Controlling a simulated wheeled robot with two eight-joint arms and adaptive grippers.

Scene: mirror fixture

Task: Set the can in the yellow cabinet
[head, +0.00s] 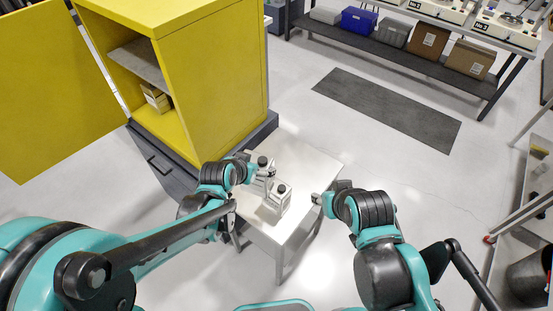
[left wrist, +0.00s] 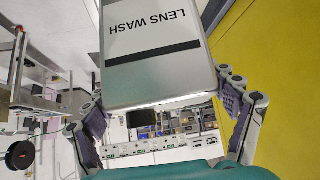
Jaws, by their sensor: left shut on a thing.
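The yellow cabinet (head: 222,75) stands at the upper left with its door (head: 55,80) swung open to the left. My left gripper (head: 262,174) is beside the cabinet's front corner, at the small white table. It is shut on a pale can (left wrist: 150,75) marked LENS WASH, with a finger on each side in the left wrist view. In the head view this seems to be the rear black-capped can (head: 262,161), partly hidden by the gripper. A second black-capped container (head: 280,196) stands just in front of it. My right gripper (head: 318,199) is right of the table, apparently empty; its opening is unclear.
Inside the cabinet are a grey shelf (head: 140,61) and a small carton (head: 156,97) below it. The white table (head: 318,155) adjoins the cabinet's dark base (head: 177,170). A grey mat (head: 385,108) lies on open floor; a bench with boxes stands behind.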

